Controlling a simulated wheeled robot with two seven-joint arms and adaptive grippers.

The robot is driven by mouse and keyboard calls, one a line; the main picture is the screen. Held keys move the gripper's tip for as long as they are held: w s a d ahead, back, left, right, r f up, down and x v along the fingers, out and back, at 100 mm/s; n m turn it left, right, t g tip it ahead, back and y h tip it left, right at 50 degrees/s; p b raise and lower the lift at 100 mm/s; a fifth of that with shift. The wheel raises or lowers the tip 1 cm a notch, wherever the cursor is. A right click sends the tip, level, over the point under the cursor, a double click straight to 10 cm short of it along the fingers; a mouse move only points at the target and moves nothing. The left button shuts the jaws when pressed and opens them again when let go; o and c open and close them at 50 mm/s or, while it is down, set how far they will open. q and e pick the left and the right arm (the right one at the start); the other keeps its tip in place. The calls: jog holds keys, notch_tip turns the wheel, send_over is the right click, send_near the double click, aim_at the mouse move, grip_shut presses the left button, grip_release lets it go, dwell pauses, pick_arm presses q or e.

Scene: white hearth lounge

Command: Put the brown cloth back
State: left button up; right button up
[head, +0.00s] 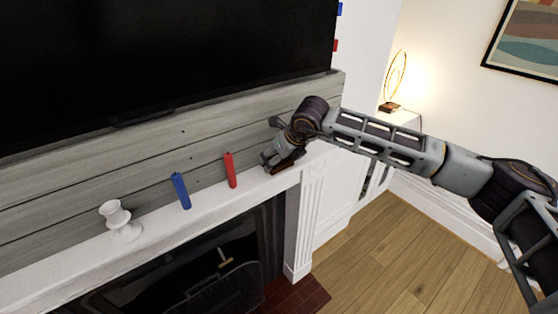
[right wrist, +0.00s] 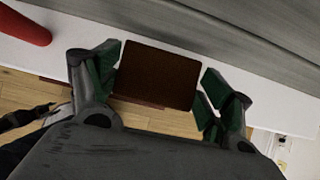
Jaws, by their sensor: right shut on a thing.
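The brown cloth (right wrist: 158,76) is a dark brown, folded-looking rectangle between the green-padded fingers of my right gripper (right wrist: 161,64) in the right wrist view. My right gripper (head: 273,161) is shut on it at the right end of the white mantel shelf (head: 148,233). In the head view the cloth (head: 287,163) shows only as a small dark patch, mostly hidden by the gripper. Its near edge reaches past the shelf's front edge in the wrist view. I cannot tell whether it touches the shelf. My left gripper is not in view.
A red candle (head: 231,170) stands just left of my right gripper, with a blue candle (head: 181,190) and a white candle holder (head: 120,221) further left. A black television (head: 150,50) hangs above. A lit lamp (head: 395,82) stands at the back right.

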jog(key=shift+f, duration=0.65)
jog(key=shift+f, duration=0.15)
jog(key=o, duration=0.9)
jog(key=b+v, duration=0.2)
jog(key=v, duration=1)
